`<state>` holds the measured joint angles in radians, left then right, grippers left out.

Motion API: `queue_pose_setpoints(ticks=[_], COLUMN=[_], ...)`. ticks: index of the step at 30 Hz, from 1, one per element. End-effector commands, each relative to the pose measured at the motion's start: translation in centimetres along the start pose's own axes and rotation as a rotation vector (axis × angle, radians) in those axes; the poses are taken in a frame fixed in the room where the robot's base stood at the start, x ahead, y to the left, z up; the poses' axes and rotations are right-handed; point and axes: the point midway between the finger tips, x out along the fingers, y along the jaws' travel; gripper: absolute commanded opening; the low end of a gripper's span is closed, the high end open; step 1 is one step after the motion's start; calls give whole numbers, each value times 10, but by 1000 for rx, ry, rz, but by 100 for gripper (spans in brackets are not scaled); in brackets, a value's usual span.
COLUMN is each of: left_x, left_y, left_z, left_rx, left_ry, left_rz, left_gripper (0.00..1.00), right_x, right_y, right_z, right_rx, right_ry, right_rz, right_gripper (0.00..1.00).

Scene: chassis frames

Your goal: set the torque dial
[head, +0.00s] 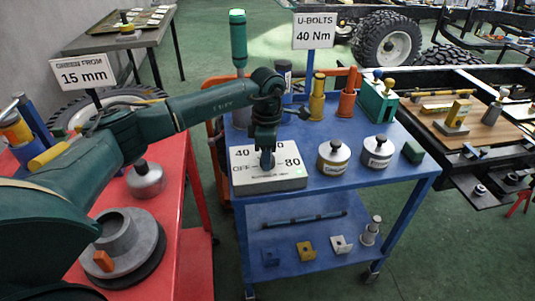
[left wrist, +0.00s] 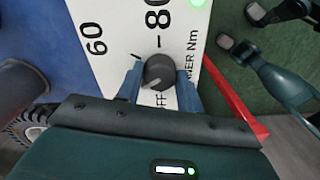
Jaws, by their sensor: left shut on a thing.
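The torque dial is a dark round knob (left wrist: 158,72) on a white-topped box (head: 290,181) at the near left of the blue cart. The white face carries 40, 60, 80 and OFF; parts of the print are hidden. My left gripper (head: 267,160) reaches down from above onto the dial. In the left wrist view its blue fingers (left wrist: 160,82) stand on both sides of the knob, shut on it. The 80 mark lies straight above the knob in that view; the knob's exact setting is hard to read. A sign (head: 314,31) reads U-BOLTS 40 Nm. My right gripper does not show.
Two labelled silver canisters (head: 333,157) (head: 377,151) and a small green block (head: 413,152) stand right of the box. Orange and yellow tools (head: 318,98) stand behind.

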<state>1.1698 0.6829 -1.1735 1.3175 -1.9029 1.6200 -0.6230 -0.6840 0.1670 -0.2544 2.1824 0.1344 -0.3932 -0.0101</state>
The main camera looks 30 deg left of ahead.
Motion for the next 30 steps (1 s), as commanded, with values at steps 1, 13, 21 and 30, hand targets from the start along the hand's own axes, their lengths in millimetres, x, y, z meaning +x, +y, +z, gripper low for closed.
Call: queue_pose_setpoints(ticks=[1, 13, 21, 30], left_x=[0, -1, -1, -1], left_y=[0, 0, 0, 0], left_z=[0, 0, 0, 0], left_rx=[0, -36, -192, -470], left_ry=[0, 0, 0, 0], left_rz=[0, 0, 0, 0], left_gripper=[22, 14, 14, 14], right_x=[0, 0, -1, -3], right_y=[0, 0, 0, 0], right_z=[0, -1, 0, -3], right_rx=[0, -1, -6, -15], right_ry=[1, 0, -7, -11], right_rz=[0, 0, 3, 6], right_gripper=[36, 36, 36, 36])
